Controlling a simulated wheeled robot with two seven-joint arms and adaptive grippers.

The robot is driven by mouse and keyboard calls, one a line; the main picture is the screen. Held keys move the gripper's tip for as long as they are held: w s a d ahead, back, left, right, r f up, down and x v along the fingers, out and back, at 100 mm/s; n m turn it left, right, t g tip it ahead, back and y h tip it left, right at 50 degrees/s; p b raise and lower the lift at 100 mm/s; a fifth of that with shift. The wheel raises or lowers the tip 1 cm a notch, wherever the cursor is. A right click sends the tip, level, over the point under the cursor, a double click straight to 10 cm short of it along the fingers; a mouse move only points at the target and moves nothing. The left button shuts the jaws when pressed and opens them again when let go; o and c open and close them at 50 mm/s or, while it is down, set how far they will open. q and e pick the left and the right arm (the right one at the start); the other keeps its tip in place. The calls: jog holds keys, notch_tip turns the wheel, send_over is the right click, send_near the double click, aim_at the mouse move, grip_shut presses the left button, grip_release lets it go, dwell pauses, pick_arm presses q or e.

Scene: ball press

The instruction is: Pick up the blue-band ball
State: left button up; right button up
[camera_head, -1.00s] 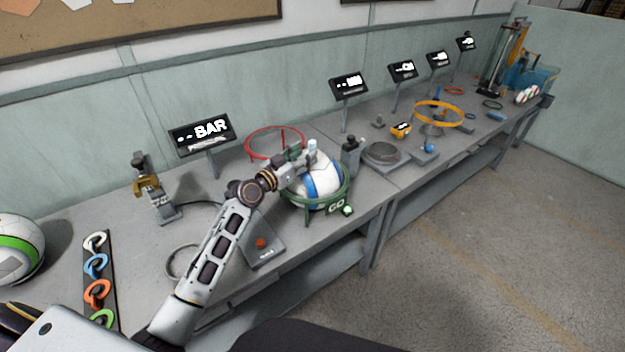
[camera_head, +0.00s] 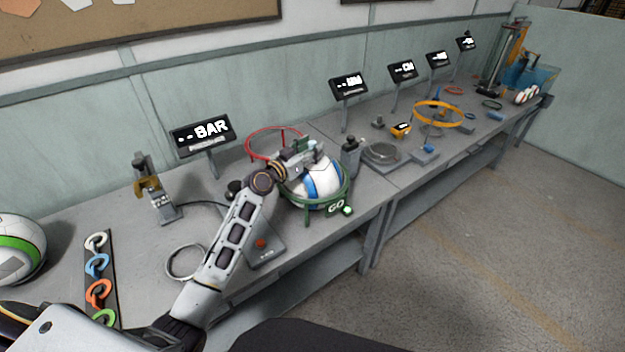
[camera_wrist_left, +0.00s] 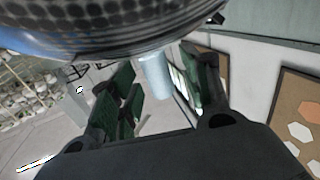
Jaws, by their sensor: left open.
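The blue-band ball (camera_head: 327,181), white with blue bands, sits in the green ring stand (camera_head: 335,197) marked GO on the bench. My left gripper (camera_head: 308,152) is over the upper left part of the ball and hides some of it. In the left wrist view its green-padded fingers (camera_wrist_left: 158,92) are spread apart, with a pale blue cylinder showing between them. A large dark curved surface fills the top of that view; I cannot tell what it is. Contact with the ball is not clear. My right gripper is not in view.
A red ring stand (camera_head: 262,143) stands behind the gripper, and a dark bottle-like object (camera_head: 350,158) right of the ball. A BAR display (camera_head: 203,134) stands at the back. A green-band ball (camera_head: 18,252) lies far left. A device with a red button (camera_head: 262,245) is below my forearm.

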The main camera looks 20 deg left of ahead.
pick_arm(q)
jog(key=shift+w+d, duration=0.25)
jog(key=shift+w, duration=0.25)
grip_shut()
dwell(0.3)
jog(key=shift+r, duration=0.1)
